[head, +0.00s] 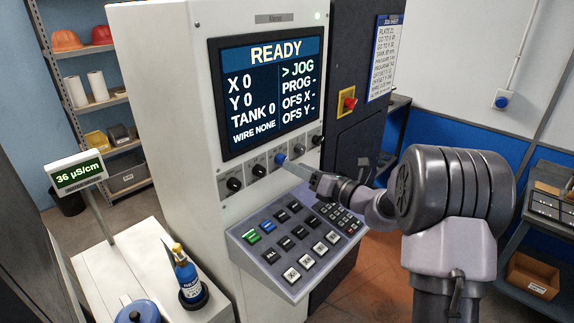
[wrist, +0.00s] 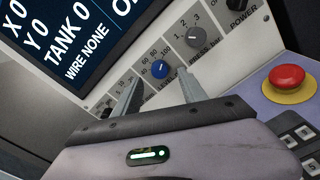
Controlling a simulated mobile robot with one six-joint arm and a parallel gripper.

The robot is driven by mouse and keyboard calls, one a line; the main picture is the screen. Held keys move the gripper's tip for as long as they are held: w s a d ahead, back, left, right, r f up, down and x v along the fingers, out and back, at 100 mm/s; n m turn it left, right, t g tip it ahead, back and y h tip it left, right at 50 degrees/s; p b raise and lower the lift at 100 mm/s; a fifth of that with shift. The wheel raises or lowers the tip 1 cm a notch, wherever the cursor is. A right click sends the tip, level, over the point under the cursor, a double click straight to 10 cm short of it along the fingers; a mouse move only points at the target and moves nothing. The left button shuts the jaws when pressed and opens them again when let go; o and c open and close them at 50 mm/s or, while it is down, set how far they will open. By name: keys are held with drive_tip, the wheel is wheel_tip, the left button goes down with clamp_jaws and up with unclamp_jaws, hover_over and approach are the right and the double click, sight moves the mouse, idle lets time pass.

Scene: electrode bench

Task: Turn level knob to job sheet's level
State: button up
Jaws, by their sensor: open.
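The blue knob (head: 280,158) sits in the knob row below the machine's screen. In the wrist view the blue knob (wrist: 159,69) has a printed number scale around it, and a pale pointer mark on its face. Its name label is not legible. My gripper (wrist: 158,80) is open, with one finger to each side of the blue knob's line and the tips short of it; I see no contact. In the head view my gripper (head: 302,171) is just right of and below the knob. The job sheet (head: 384,58) hangs on the dark cabinet, its text too small to read surely.
Black knobs flank it, including the pressure knob (wrist: 193,37) and power knob (wrist: 237,8). A red emergency button (wrist: 285,80) is at right. The sloped keypad (head: 290,240) lies below. The screen (head: 270,88) reads READY and TANK 0. A bottle (head: 187,275) stands at lower left.

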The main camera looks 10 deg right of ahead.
sight(281, 159)
drive_tip(key=x, duration=0.4)
drive_tip(key=shift+c, duration=0.4)
clamp_jaws()
drive_tip(key=shift+f+b, duration=0.1)
drive_tip(key=shift+b, duration=0.25)
drive_tip(key=n+b, duration=0.7)
drive_tip(key=shift+w+n, duration=0.1)
drive_tip(key=shift+n, duration=0.2)
